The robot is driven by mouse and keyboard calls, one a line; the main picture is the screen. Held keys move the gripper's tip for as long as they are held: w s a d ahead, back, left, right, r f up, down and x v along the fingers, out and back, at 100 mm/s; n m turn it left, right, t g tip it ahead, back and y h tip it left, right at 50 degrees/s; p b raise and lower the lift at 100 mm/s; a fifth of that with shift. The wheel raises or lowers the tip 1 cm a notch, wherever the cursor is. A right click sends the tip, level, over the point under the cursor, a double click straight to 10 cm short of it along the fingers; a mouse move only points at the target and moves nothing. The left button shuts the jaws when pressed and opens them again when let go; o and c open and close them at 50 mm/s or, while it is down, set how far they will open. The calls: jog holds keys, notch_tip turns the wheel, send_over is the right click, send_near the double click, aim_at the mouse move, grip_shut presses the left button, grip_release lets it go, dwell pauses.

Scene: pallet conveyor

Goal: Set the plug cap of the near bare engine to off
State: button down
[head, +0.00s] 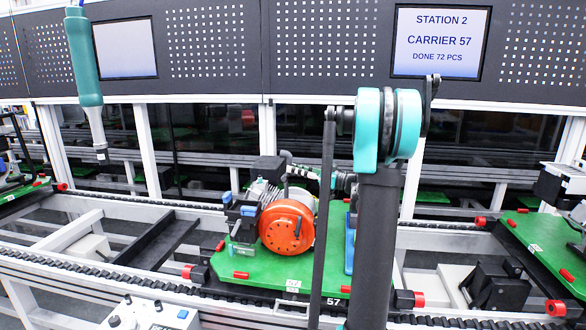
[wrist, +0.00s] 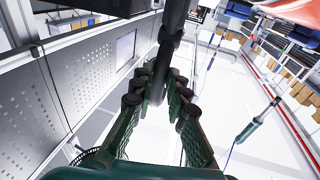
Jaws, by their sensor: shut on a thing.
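The bare engine with an orange-red round cover (head: 287,228) sits on a green carrier plate (head: 262,280) marked 57, in the middle of the head view. My gripper (head: 302,171) is at the top of this engine, partly behind my own arm. In the wrist view my gripper (wrist: 157,90) has its green fingers shut on a dark, curved, tube-like part, which I take for the plug cap (wrist: 168,50). The cap's lower end lies between the fingertips. Whether it is seated on the plug or apart from it cannot be told.
A teal hanging tool (head: 85,60) is at upper left. Another carrier (head: 545,235) with a dark engine stands at right. A grey control box (head: 150,315) is at the front. The black conveyor chain (head: 130,280) runs across. A screen (head: 440,42) reads station 2, carrier 57.

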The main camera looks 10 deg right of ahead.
jog(key=shift+s+d+f+m+t+y, duration=0.1)
jog(key=shift+d+f+m+t+y, duration=0.25)
jog(key=shift+t+y, duration=0.3)
jog(key=shift+a+f, duration=0.1)
jog(key=c, duration=1.5)
grip_release()
jog(key=v, duration=1.2)
